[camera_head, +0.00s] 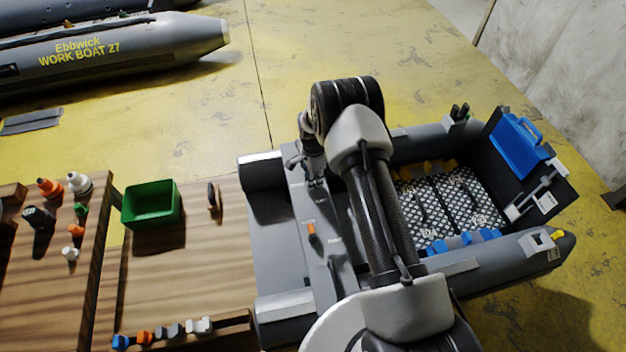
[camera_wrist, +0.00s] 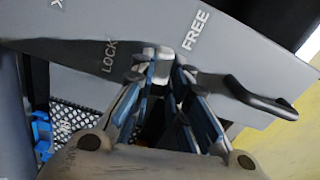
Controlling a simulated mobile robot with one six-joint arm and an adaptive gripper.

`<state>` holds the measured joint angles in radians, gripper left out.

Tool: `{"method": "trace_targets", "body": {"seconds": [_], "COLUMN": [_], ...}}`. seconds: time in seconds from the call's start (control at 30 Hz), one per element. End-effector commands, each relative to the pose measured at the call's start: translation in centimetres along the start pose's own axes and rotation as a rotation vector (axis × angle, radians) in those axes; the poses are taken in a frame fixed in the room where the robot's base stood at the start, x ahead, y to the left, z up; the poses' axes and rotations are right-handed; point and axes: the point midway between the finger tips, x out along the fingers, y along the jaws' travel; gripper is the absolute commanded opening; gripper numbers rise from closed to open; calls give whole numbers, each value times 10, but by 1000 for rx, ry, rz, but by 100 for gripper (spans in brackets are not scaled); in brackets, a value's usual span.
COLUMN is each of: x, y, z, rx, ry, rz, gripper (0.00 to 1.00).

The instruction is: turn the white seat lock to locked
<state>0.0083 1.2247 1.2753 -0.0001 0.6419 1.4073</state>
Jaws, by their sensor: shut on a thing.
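The white seat lock (camera_wrist: 165,53) shows as a small pale piece at the tips of my gripper in the wrist view. It is on the grey seat board (camera_wrist: 75,40), between the printed words LOCK and FREE. My gripper (camera_wrist: 162,66) is shut on it, with the blue-lined fingers close on both sides. The fingers hide much of the lock, and I cannot tell its exact angle. In the head view my gripper (camera_head: 316,183) reaches down to the board's far part, and the lock is too small and covered to make out.
An orange lever (camera_head: 311,232) sits on the same board, nearer the front. A black handle (camera_wrist: 262,98) stands beside the lock. The boat's tubes (camera_head: 500,262) surround the patterned floor. A green bin (camera_head: 151,204) stands on the wooden table at left. My arm covers the board's right side.

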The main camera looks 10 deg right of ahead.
Motion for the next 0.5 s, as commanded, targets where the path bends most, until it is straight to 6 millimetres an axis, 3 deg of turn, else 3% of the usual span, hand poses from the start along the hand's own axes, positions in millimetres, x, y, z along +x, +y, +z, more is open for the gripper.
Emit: {"method": "trace_targets", "body": {"seconds": [0.5], "x": [1], "y": [5], "z": [-2], "rx": [-475], "ry": [1], "rz": [-2], "gripper": [0]}}
